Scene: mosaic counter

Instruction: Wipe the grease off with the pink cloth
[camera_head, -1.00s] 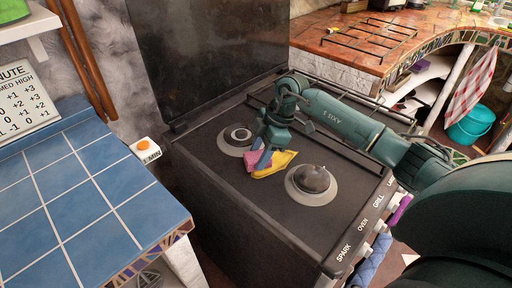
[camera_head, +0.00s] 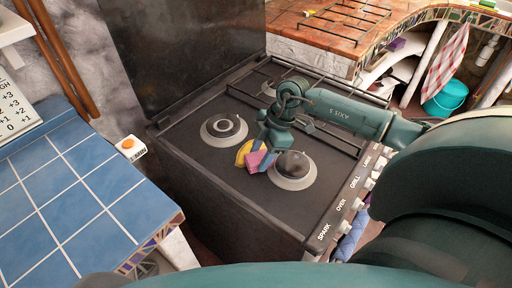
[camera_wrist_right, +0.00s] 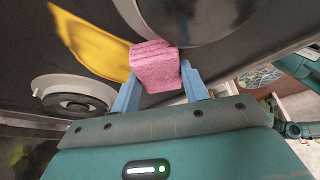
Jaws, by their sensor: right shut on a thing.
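The pink cloth (camera_head: 257,160) is a folded block between the fingers of my right gripper (camera_head: 262,146), over the black stove top beside the domed burner. In the right wrist view the cloth (camera_wrist_right: 155,66) sits between the blue fingers (camera_wrist_right: 160,86), which are shut on it. The yellow patch (camera_head: 242,153), which looks like the grease, lies flat between the two burners, partly hidden by the cloth. It also shows in the right wrist view (camera_wrist_right: 90,42), to the left of the cloth. My left gripper is out of view.
The domed burner (camera_head: 292,168) is close to the cloth; a ring burner (camera_head: 224,128) stands farther left. Wire grates (camera_head: 310,120) cover the stove's far side. A blue tiled counter (camera_head: 75,195) with an orange-button timer (camera_head: 130,146) is at left.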

